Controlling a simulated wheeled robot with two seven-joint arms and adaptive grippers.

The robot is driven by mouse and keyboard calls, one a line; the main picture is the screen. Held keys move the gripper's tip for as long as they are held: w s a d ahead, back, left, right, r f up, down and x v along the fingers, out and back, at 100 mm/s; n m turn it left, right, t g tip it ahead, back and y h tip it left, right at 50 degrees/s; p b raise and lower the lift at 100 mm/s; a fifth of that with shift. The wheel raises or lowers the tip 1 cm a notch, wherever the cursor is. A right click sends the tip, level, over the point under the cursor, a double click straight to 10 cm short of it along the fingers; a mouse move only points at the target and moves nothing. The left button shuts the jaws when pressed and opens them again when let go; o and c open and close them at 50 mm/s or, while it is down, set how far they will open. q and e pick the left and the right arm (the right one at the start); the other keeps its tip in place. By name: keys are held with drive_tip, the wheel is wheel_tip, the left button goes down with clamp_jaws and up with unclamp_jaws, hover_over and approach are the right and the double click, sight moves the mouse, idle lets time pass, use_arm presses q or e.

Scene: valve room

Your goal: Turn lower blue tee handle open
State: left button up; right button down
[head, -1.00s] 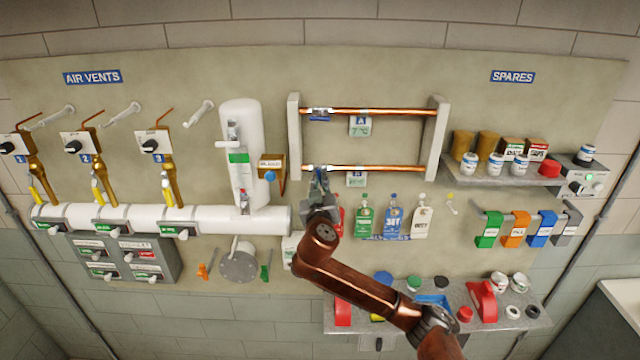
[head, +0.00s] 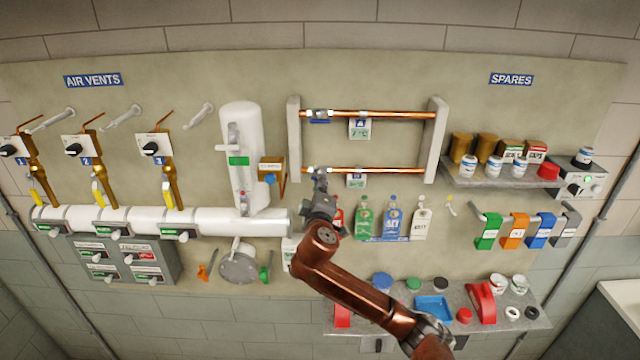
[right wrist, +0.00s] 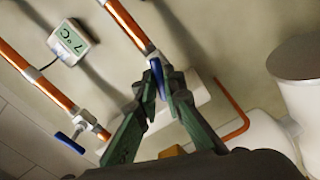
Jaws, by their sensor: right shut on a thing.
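The lower copper pipe (head: 385,170) carries a small valve with a blue tee handle, which is mostly hidden by my gripper in the head view. In the right wrist view the lower blue tee handle (right wrist: 157,72) shows as a blue strip between the fingertips. My right gripper (head: 319,180) is shut on it, and its green fingers (right wrist: 160,92) close from both sides. The handle's exact angle to its pipe is hard to tell. The upper blue tee handle (head: 319,121) lies roughly along the upper pipe (head: 385,113), free, and also shows in the right wrist view (right wrist: 70,142). My left gripper is out of view.
A white vertical tank (head: 240,130) and white manifold (head: 190,221) are left of the gripper. A shelf with several loose parts (head: 500,313) lies below my right forearm.

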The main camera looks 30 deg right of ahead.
drive_tip(key=shift+n, duration=2.2)
drive_tip(key=shift+f, duration=0.1)
drive_tip(key=c, duration=2)
unclamp_jaws()
drive_tip(key=shift+c, duration=0.2)
drive_tip(key=v, duration=1.2)
